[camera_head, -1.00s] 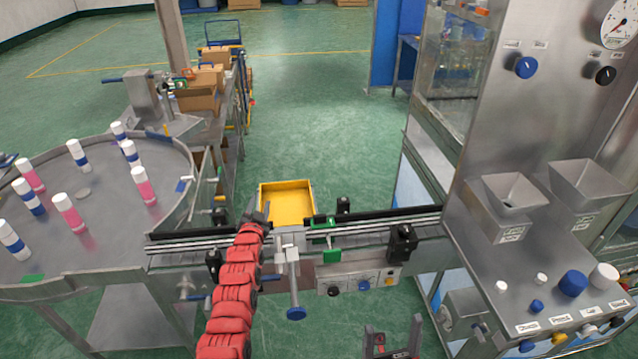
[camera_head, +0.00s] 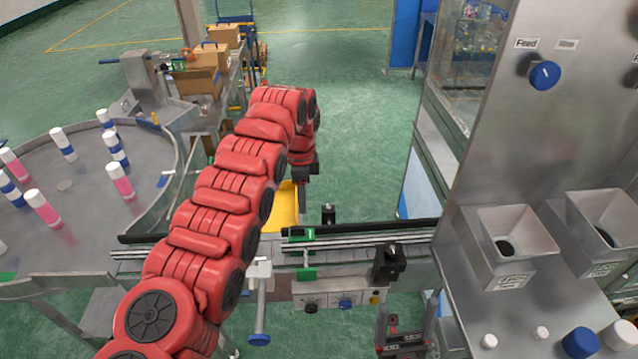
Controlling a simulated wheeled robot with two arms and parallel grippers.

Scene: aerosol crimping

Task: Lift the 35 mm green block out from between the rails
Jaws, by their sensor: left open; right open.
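A green piece (camera_head: 299,235) with a white mark sits at the far rail (camera_head: 370,229) of the conveyor. A second green piece (camera_head: 307,273) shows below it at the near rail; I cannot tell whether both belong to one block. My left gripper (camera_head: 303,178) hangs at the end of the bent red arm, higher in the picture than the green pieces and apart from them. It is open and empty; its fingertips are small and dark. My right gripper (camera_head: 405,315) is open and empty at the bottom, in front of the conveyor, with its fingers upward.
A yellow bin (camera_head: 284,208) stands behind the conveyor, partly hidden by my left arm. A blue-knobbed clamp screw (camera_head: 260,338) and a control box (camera_head: 338,300) are at the conveyor's front. A black bracket (camera_head: 390,262) stands to the right. The steel machine (camera_head: 490,180) fills the right side.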

